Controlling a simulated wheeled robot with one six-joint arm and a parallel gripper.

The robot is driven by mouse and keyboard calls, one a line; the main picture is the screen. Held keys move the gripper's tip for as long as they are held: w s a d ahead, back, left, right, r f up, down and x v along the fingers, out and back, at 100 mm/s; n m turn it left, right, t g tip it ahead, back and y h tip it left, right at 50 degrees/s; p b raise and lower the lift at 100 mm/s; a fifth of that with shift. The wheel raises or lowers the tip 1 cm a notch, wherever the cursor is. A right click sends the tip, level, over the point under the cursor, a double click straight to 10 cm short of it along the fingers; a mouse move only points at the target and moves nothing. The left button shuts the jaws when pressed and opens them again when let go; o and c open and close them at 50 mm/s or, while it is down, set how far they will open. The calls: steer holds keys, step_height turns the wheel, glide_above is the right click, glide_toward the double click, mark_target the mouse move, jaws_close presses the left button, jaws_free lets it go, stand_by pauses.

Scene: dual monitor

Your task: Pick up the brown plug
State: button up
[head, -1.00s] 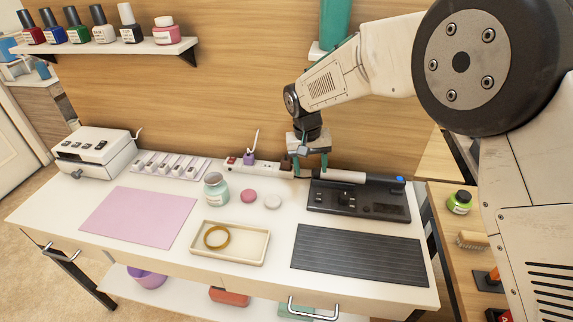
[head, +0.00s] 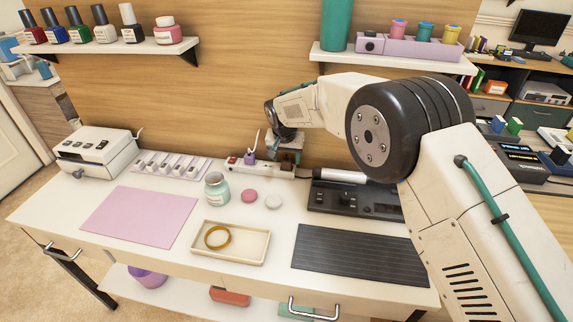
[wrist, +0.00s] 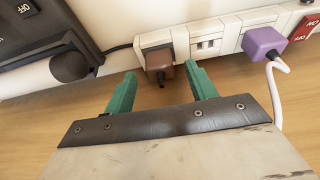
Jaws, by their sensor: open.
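The brown plug (wrist: 158,65) sits in a white power strip (wrist: 214,32) in the wrist view, with a short dark stub on its near side. My gripper (wrist: 163,74) is open, its green fingers on either side of the plug, with a visible gap to each. The fingers hold nothing. In the head view my gripper (head: 286,157) is at the right part of the power strip (head: 262,168), at the back of the desk, and mostly hides the brown plug.
A purple plug (wrist: 264,44) with a white cord sits farther along the strip, near a red switch (wrist: 308,27). A black device (head: 335,196) stands right of the strip. A jar (head: 217,187) and a tray (head: 230,256) stand in front. The wall is close behind.

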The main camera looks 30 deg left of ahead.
steer(key=shift+w+f, duration=0.2)
steer(key=shift+f, duration=0.4)
steer(key=c, duration=1.1)
steer(key=shift+r, duration=0.1)
steer(key=shift+a+r, duration=0.1)
steer(key=shift+r, duration=0.5)
steer(key=shift+v, duration=1.2)
steer(key=s+d+r, duration=0.1)
steer(key=s+d, duration=0.8)
steer(key=s, duration=0.3)
steer(key=shift+w+v, duration=0.2)
steer(key=shift+v, duration=1)
steer(key=shift+w+v, duration=0.2)
steer(key=shift+v, duration=1)
steer(key=shift+a+r, duration=0.1)
steer(key=shift+r, duration=0.05)
